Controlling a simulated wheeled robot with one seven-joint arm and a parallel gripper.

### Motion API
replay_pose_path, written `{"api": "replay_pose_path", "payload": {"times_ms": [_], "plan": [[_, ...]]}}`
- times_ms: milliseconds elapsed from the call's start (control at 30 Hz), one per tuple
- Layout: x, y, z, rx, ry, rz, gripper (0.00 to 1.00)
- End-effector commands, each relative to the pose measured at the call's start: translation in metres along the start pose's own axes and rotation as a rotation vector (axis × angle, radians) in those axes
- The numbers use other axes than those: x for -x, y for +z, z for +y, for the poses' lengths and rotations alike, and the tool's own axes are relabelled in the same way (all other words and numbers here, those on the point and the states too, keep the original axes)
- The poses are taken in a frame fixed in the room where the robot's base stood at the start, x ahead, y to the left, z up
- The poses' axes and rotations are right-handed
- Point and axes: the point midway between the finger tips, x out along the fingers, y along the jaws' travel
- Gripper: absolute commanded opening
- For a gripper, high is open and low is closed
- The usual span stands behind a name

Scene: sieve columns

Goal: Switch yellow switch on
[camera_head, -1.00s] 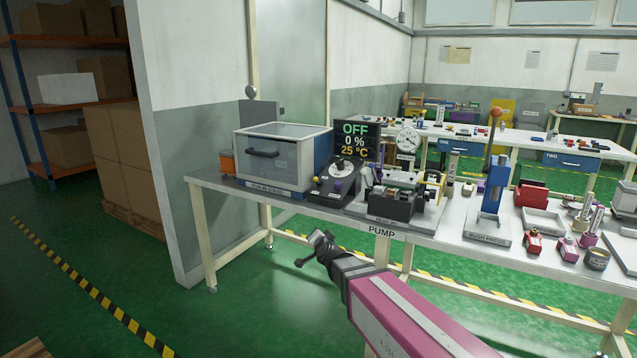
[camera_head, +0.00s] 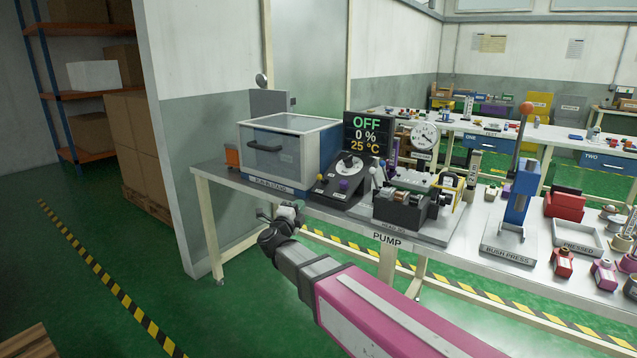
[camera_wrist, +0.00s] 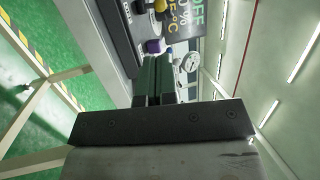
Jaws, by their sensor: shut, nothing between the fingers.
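A small yellow part (camera_wrist: 160,6) shows at the top edge of the wrist view, beside a dark control box (camera_wrist: 119,32). I cannot tell whether it is a switch or how it is set. The display (camera_head: 368,136) reads OFF, 0 %, 25 °C. My gripper (camera_head: 264,214) is in front of the table edge, apart from the box. In the wrist view its fingers (camera_wrist: 152,82) are together and empty.
A pressure gauge (camera_head: 424,135) stands behind the rig.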

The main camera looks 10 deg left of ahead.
Motion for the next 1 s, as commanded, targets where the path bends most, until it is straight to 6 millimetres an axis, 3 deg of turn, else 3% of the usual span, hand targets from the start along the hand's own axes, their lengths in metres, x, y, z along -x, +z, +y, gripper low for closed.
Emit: {"api": "replay_pose_path", "payload": {"times_ms": [300, 467, 1000], "plan": [[-0.001, 0.0, 0.0, 0.0, 0.0, 0.001, 0.0], [-0.011, 0.001, 0.0, 0.0, 0.0, 0.001, 0.0], [-0.107, 0.001, 0.0, 0.0, -0.001, 0.003, 0.0]]}}
